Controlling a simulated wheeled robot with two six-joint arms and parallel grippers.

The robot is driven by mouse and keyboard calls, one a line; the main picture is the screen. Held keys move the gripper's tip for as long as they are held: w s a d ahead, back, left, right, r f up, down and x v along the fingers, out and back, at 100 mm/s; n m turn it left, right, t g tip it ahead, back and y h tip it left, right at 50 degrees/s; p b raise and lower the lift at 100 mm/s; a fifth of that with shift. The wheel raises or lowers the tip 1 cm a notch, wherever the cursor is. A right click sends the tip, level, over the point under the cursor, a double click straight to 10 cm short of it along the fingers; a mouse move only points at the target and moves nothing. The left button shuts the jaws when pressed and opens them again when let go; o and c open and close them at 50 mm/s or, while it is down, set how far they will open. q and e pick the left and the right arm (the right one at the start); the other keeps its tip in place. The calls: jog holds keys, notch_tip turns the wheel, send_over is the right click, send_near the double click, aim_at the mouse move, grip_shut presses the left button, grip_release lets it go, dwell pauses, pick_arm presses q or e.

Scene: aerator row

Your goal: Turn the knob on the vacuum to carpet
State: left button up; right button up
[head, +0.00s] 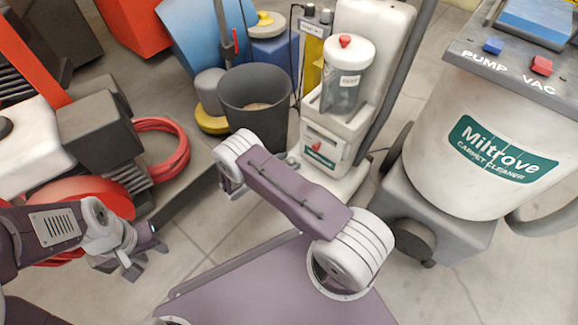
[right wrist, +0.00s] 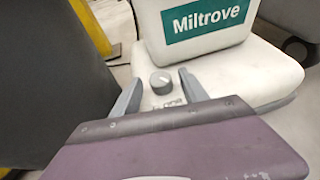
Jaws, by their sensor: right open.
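The vacuum is a white upright machine (head: 322,140) with a green label, left of the larger carpet cleaner. Its grey round knob (right wrist: 160,83) sits on the white base below the Miltrove label in the right wrist view, with small markings too blurred to read. My right gripper (right wrist: 160,76) is open, with one finger to each side of the knob in the picture; I cannot tell whether either touches it.
A dark bin (head: 252,100) stands just left of the vacuum. A large Miltrove carpet cleaner (head: 470,130) with a blue and a red switch stands to the right. A coiled red hose (head: 160,150) and other machines are at the left. Some tiled floor (head: 215,215) is free.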

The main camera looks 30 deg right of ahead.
jog(key=shift+w+d+f, duration=0.1)
jog(key=shift+d, duration=0.2)
grip_shut()
jog(key=shift+r+n+t+p, duration=0.2)
jog(key=shift+n+t+p, duration=0.1)
jog(key=shift+p, duration=0.35)
jog(key=n+t+y+p, duration=0.1)
jog(key=n+p, duration=0.1)
jog(key=p, duration=0.1)
jog(key=n+t+y+p, duration=0.1)
jog(key=n+t+p, duration=0.1)
jog(key=p, duration=0.1)
jog(key=s+n+t+y+p, duration=0.1)
jog(key=t+p, duration=0.1)
jog(key=p, duration=0.1)
jog(key=shift+d+n+y+p, duration=0.3)
jog(key=shift+n+y, duration=0.1)
jog(key=shift+f+n+t+y+p, duration=0.15)
jog(key=shift+n+t+y+p, duration=1.05)
jog(key=shift+n+y, duration=0.15)
grip_release()
